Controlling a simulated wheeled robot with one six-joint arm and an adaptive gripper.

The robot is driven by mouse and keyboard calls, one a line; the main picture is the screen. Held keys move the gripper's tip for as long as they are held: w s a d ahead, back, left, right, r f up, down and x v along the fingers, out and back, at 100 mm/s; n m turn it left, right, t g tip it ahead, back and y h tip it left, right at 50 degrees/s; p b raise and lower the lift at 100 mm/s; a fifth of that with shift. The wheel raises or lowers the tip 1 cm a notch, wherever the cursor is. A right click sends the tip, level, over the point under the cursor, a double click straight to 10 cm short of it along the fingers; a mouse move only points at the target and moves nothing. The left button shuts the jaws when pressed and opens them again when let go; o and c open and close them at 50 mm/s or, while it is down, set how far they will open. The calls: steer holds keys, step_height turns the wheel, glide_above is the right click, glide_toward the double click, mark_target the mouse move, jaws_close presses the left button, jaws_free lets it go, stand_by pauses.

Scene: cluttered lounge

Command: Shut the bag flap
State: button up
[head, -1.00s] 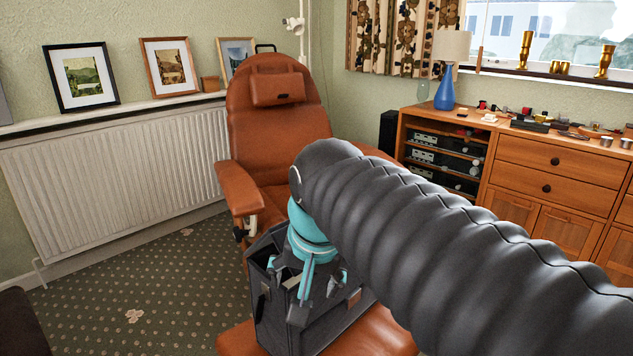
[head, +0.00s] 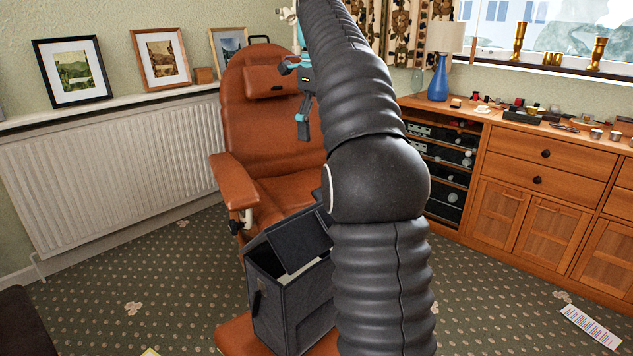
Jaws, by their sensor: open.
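The dark grey bag (head: 275,303) stands upright on the brown leather footrest in front of the chair. Its flap (head: 300,240) is raised and tilted open, and a pale interior shows below it. My arm hides the bag's right side. My gripper (head: 298,102) is up high, left of my arm and in front of the chair's backrest. It is open, with nothing seen between its fingers, and well clear of the bag and flap.
A brown leather recliner (head: 262,135) stands behind the bag. A white radiator (head: 110,175) is on the left. A wooden cabinet (head: 545,180) with a blue lamp (head: 440,80) is on the right. Carpet (head: 180,270) is open left of the bag.

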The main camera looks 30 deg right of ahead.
steer(key=shift+m, duration=0.4)
steer(key=f, duration=0.4)
steer(key=f+b, duration=0.1)
steer(key=f, duration=0.8)
steer(key=shift+w+d+f, duration=0.2)
steer(key=shift+d+f, duration=0.1)
steer(key=shift+f, duration=0.05)
steer(key=shift+b, duration=0.3)
jaws_close()
